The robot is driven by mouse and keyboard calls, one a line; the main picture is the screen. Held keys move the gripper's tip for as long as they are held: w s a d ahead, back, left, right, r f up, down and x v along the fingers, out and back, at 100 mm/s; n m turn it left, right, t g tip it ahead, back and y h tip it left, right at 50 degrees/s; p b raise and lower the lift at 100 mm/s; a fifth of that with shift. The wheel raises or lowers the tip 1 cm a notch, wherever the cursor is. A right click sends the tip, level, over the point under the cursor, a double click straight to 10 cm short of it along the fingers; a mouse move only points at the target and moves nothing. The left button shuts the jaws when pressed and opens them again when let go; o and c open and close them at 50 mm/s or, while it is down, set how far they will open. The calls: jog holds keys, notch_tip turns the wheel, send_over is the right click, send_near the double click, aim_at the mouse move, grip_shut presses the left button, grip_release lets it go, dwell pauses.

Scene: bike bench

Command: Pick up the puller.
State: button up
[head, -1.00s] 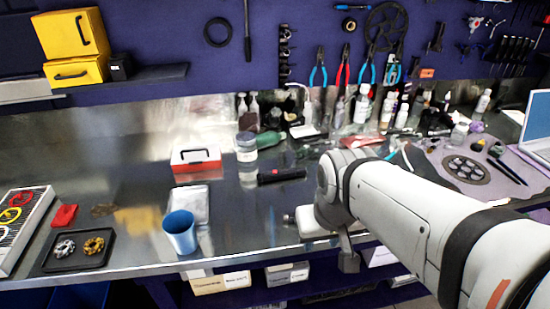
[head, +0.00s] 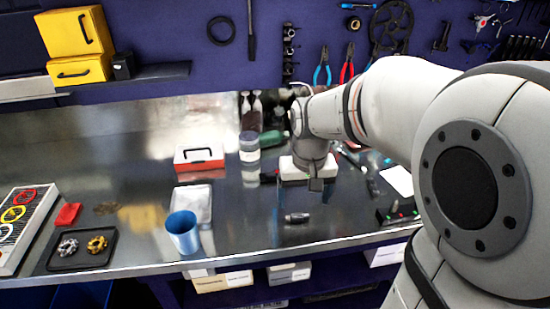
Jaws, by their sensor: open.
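A short grey-and-dark cylindrical piece (head: 297,217), which looks like the puller, lies on its side on the steel bench near the front edge. My gripper (head: 309,178) hangs above the bench, up and slightly right of this piece in the head view, and apart from it. The jaws are open with nothing seen between them.
A red-and-white box (head: 199,158) and a clear jar (head: 249,150) stand farther back. A black tray (head: 80,250) with two ring-shaped parts is at left.

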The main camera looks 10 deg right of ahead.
aim_at(297, 215)
jog(key=w, duration=0.1)
jog(key=w+f, duration=0.1)
jog(key=shift+w+g, duration=0.3)
jog(key=shift+w, duration=0.1)
jog(key=shift+w+f, duration=0.25)
jog(key=shift+f, duration=0.05)
notch_tip(297, 215, down, 8)
jog(key=shift+a+r+p, duration=0.15)
jog(key=shift+r+p, duration=0.1)
jog(key=shift+p, duration=0.05)
jog(key=shift+c, duration=0.3)
jog(key=c, duration=1.1)
